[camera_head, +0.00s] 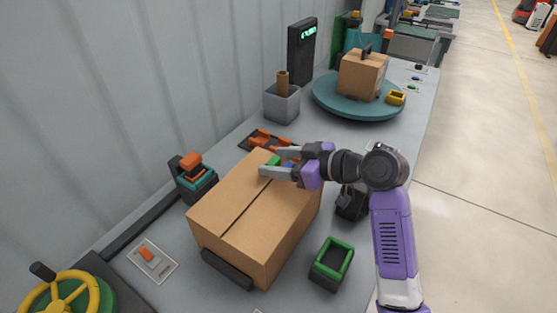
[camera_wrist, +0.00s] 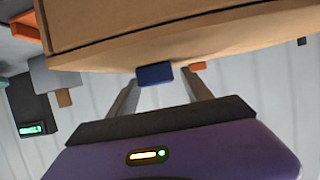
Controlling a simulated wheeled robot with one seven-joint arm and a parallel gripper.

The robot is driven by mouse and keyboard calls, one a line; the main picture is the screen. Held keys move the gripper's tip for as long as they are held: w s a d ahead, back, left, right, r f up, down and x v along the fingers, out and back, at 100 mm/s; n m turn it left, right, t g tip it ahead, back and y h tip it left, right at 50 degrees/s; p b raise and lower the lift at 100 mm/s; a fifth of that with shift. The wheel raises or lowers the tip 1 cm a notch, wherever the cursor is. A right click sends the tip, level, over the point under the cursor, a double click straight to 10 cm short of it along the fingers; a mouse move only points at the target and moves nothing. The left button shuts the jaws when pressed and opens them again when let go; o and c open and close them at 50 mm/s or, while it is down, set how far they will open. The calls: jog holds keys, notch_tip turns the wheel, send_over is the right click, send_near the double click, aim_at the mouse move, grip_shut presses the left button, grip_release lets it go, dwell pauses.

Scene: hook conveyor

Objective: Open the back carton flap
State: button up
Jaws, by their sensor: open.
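The brown carton (camera_head: 228,200) sits on the grey bench, with a dark seam along its top; its top flaps look shut. My gripper (camera_head: 272,162) is at the carton's far end, its two fingers apart and empty. In the wrist view, the carton (camera_wrist: 190,35) fills the top and a blue tab (camera_wrist: 155,73) at its edge lies between and just beyond the fingertips (camera_wrist: 163,88). A small green piece (camera_head: 273,160) shows between the fingers in the head view. I cannot tell whether the fingers touch the carton.
A green-rimmed bin (camera_head: 331,262) stands right of the carton. A dark block with an orange top (camera_head: 193,175) stands left. Behind are a grey bin (camera_head: 282,103), an orange tray (camera_head: 266,138) and a teal turntable (camera_head: 345,108) bearing another box (camera_head: 361,73).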

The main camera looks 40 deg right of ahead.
jog(key=shift+c, duration=0.5)
grip_shut()
dwell(0.8)
